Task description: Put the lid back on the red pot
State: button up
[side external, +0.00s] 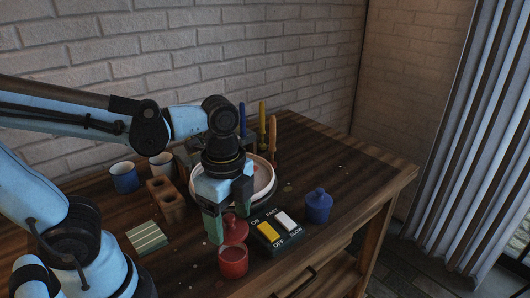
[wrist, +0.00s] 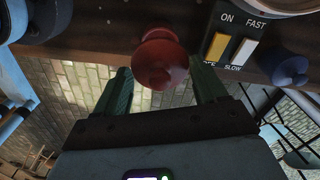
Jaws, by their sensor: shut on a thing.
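The red pot (side external: 233,263) stands near the front edge of the table, its top open in the side view. My gripper (side external: 231,217) points down just behind the pot and is shut on the red lid (side external: 237,231). The lid is beside the pot's far rim in the picture; I cannot tell whether it touches the pot or the table. In the wrist view the red lid (wrist: 160,62) shows between the two green fingers (wrist: 163,82).
A switch box (side external: 268,234) with yellow and white switches is right of the pot. A blue lidded pot (side external: 318,206) stands farther right. A round plate (side external: 266,188) is behind my gripper. Cups (side external: 125,178), a brown block (side external: 165,196) and a green striped pad (side external: 146,237) lie left.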

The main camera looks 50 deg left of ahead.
jog(key=shift+f, duration=2.45)
jog(key=shift+f, duration=0.2)
dwell(0.3)
jog(key=o, duration=1.1)
jog(key=shift+r, duration=3.5)
